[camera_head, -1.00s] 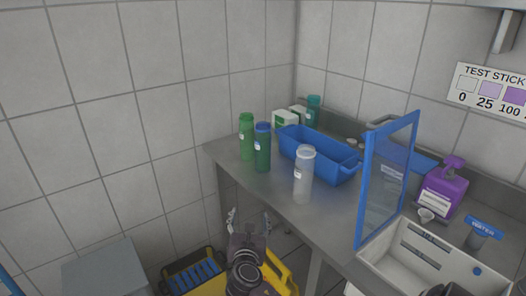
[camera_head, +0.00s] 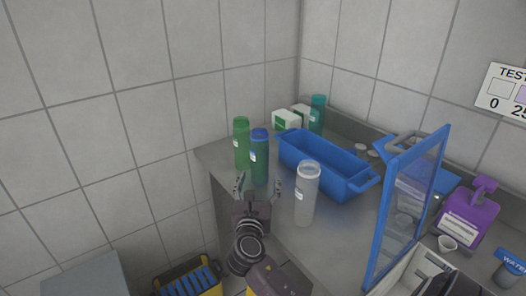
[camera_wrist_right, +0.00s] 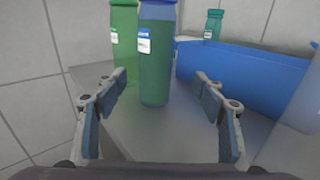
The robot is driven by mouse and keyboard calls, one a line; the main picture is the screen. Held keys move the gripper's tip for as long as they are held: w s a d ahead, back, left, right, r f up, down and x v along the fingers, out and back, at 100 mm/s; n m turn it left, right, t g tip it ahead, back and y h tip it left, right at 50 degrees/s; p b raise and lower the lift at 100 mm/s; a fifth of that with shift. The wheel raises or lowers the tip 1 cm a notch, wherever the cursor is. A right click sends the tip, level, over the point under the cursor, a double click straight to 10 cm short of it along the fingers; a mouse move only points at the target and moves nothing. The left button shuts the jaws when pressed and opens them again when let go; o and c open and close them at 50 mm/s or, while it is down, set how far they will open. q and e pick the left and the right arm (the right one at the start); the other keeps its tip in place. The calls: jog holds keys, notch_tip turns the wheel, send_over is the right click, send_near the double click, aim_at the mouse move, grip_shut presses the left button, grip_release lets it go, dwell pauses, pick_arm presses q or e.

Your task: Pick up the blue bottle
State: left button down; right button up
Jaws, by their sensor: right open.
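The blue bottle (camera_head: 259,160) has a blue cap and a dark blue-green body with a white label. It stands upright on the steel counter (camera_head: 330,225), close to the counter's left end. In the right wrist view the bottle (camera_wrist_right: 156,60) stands ahead of my fingers, slightly left of the middle of the gap. My right gripper (camera_head: 257,188) is open and empty, just in front of the bottle; its fingers (camera_wrist_right: 160,95) are spread wide in the wrist view. The bottle is not between the fingertips. My left gripper is not in view.
A green bottle (camera_head: 241,143) stands close to the left of the blue bottle. A translucent white bottle (camera_head: 306,195) stands to the right of the gripper. A blue bin (camera_head: 322,168) lies behind. A blue-framed panel (camera_head: 408,205) and purple jug (camera_head: 468,216) stand further right.

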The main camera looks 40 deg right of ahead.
aim_at(259, 168)
jog(key=x, duration=0.2)
jog(key=shift+w+d+f, duration=0.2)
jog(key=shift+w+d, duration=0.05)
jog(key=shift+d, duration=0.05)
jog(key=shift+w+d+r, duration=0.1)
jog(key=shift+w+d, duration=0.15)
jog(key=shift+w+r, duration=0.3)
jog(key=shift+r, duration=0.05)
jog(key=x, duration=0.5)
jog(key=shift+w+a+f+p, duration=0.15)
jog(key=shift+a+f+p, duration=0.05)
jog(key=shift+f+p, duration=0.15)
jog(key=shift+c, duration=0.7)
jog(key=c, duration=1.1)
jog(key=shift+r, duration=0.15)
